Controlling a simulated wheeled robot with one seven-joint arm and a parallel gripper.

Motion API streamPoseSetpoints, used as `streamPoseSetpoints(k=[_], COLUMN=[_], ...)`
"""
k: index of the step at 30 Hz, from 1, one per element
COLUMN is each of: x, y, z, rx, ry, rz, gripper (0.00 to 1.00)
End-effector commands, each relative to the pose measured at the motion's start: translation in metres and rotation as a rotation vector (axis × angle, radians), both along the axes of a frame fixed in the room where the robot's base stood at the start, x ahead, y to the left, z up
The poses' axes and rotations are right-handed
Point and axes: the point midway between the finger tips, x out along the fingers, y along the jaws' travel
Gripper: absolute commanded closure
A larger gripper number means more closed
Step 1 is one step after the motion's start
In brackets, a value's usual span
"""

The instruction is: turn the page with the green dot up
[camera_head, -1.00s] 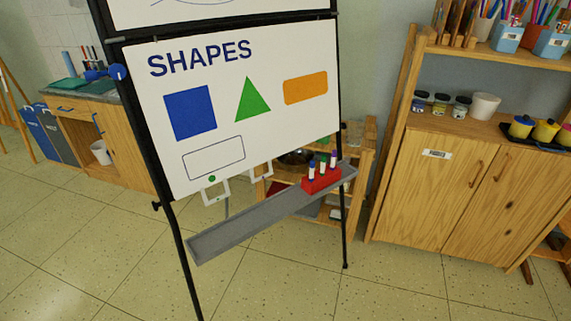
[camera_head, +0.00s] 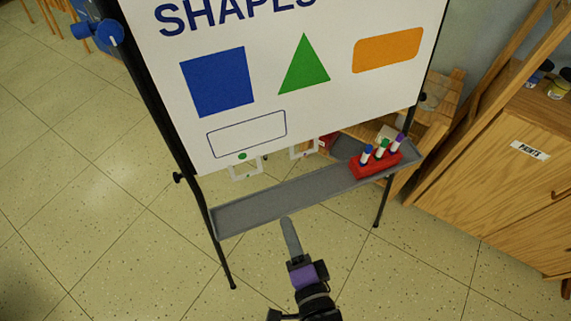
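The page (camera_head: 330,100) hangs on a black-framed easel and shows part of the word SHAPES, a blue square, a green triangle, an orange rounded bar and an outlined box. The green dot (camera_head: 242,156) sits at the page's lower edge, at the top of a white square-framed tab (camera_head: 245,170) that hangs below. A second white tab (camera_head: 304,150) hangs to its right. My gripper (camera_head: 290,235) shows at the bottom centre, below and right of the dot, apart from the page. Only a narrow grey finger shape shows, so its opening is unclear.
A grey tray (camera_head: 260,205) runs across the easel below the page. A red holder (camera_head: 376,164) with several markers stands at its right end. A wooden cabinet (camera_head: 505,170) is at the right. Floor at left is open.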

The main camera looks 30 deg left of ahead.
Motion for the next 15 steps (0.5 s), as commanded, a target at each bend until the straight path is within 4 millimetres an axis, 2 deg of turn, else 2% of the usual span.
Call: streamPoseSetpoints(k=[1, 4, 10, 15], x=[0.001, 0.0, 0.004, 0.022], y=[0.022, 0.047, 0.068, 0.09], z=[0.008, 0.012, 0.012, 0.004], rx=[0.039, 0.09, 0.121, 0.12], ry=[0.03, 0.083, 0.115, 0.113], rz=[0.026, 0.052, 0.068, 0.068], gripper=[0.71, 0.71, 0.71, 0.71])
